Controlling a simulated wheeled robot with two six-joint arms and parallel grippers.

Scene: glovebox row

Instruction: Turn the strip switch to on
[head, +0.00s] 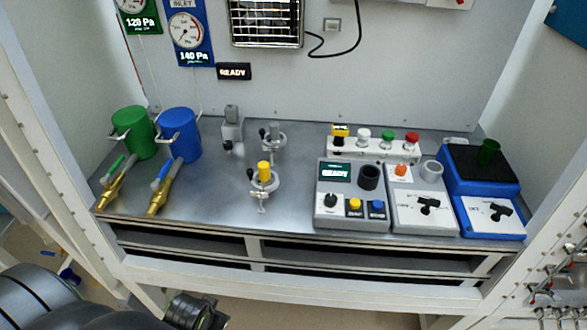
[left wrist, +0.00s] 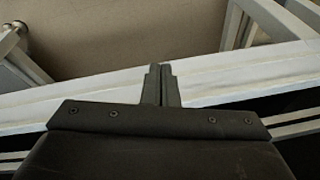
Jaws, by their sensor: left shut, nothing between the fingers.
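A low white strip (head: 350,150) stands at the back right of the steel bench. On it, from left to right, are a yellow-and-black block (head: 340,131), a white knob (head: 364,136), a green knob (head: 387,137) and a red knob (head: 411,138). No lettering on the strip is legible, so I cannot tell which part is its switch or how it is set. My left gripper (left wrist: 160,71) is shut and empty in the left wrist view, in front of a white frame beam. It is well away from the strip. My right gripper is not in view.
A grey READY console (head: 324,211), a white-topped unit with a black handle (head: 410,219) and a blue unit (head: 488,187) stand before the strip. Green (head: 133,134) and blue (head: 180,137) canisters stand left. A white frame beam (head: 250,287) crosses the bench front.

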